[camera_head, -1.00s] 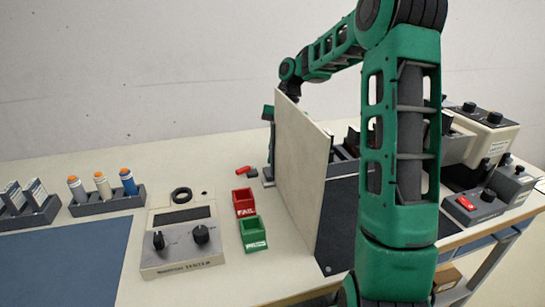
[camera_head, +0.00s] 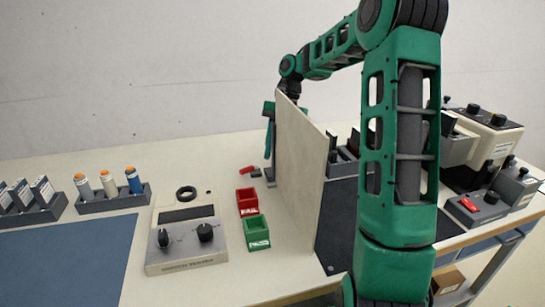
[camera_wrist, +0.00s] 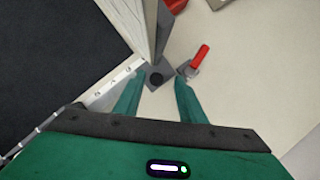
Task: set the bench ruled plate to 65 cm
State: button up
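A tall beige upright plate (camera_head: 298,170) stands across the bench. In the wrist view its edge (camera_wrist: 143,22) comes down beside a pale strip with ruled marks (camera_wrist: 115,85); the figures are too small to read. A grey foot with a black knob (camera_wrist: 157,78) sits at the strip's end, beside a red-handled lever (camera_wrist: 198,60), which also shows in the head view (camera_head: 249,170). My gripper (camera_wrist: 160,78) is open, its green fingers apart on either side of the grey foot from above. In the head view the plate partly hides my gripper (camera_head: 269,155).
A red bin (camera_head: 247,201) and a green bin (camera_head: 257,233) stand left of the plate, beside a tester box (camera_head: 186,240). A vial rack (camera_head: 113,201) is farther left. A dark mat (camera_head: 340,225) lies right of the plate; instruments (camera_head: 482,145) crowd the right end.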

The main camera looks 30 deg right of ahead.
jog(key=v, duration=0.9)
jog(key=shift+w+r, duration=0.15)
jog(key=shift+r, duration=0.05)
